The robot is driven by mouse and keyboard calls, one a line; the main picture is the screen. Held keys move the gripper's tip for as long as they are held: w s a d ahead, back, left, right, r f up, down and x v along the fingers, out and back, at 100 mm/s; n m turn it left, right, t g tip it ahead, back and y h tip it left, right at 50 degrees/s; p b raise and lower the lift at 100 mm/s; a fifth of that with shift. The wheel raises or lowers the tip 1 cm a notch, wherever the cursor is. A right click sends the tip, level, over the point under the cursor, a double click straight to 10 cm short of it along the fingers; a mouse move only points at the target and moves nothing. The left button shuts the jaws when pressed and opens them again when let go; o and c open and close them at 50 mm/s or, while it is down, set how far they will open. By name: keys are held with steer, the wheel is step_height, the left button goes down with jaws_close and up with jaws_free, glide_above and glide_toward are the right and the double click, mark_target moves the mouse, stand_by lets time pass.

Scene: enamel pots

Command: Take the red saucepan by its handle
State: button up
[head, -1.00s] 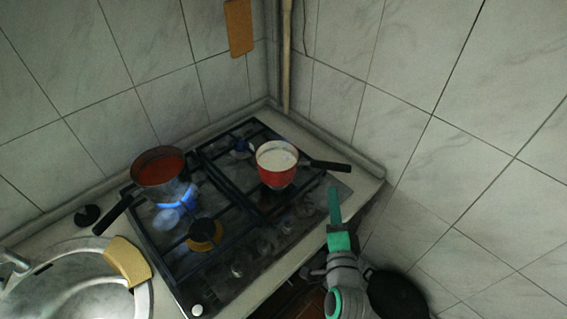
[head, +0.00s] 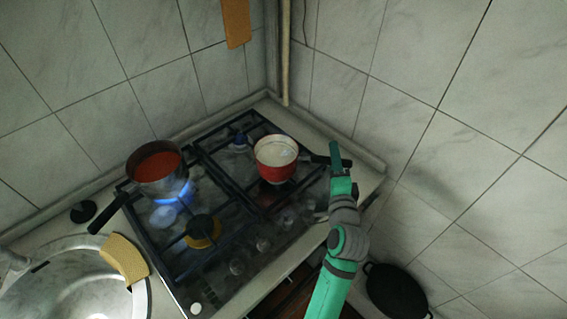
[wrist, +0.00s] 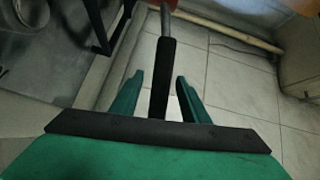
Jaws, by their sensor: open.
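The red saucepan (head: 277,170) with white contents stands on the right side of the gas stove. Its black handle points right, and in the head view my gripper (head: 335,156) is at the handle's outer end, partly covering it. In the wrist view the black handle (wrist: 165,75) runs between the two green fingers of my gripper (wrist: 156,90). The fingers are open, with a gap visible on each side of the handle. Only a small red piece of the pan (wrist: 160,4) shows at the top of the wrist view.
A grey pot with red contents (head: 155,177) stands on the left burner over a blue flame, its black handle pointing front left. Tiled walls (head: 440,150) close off the back and right. A sink (head: 70,290) is at lower left. A dark pan (head: 395,290) is low at the right.

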steer(key=shift+w+a, duration=0.1)
steer(key=shift+w, duration=1.3)
steer(key=shift+s, duration=0.1)
steer(key=shift+c, duration=0.2)
steer(key=c, duration=1)
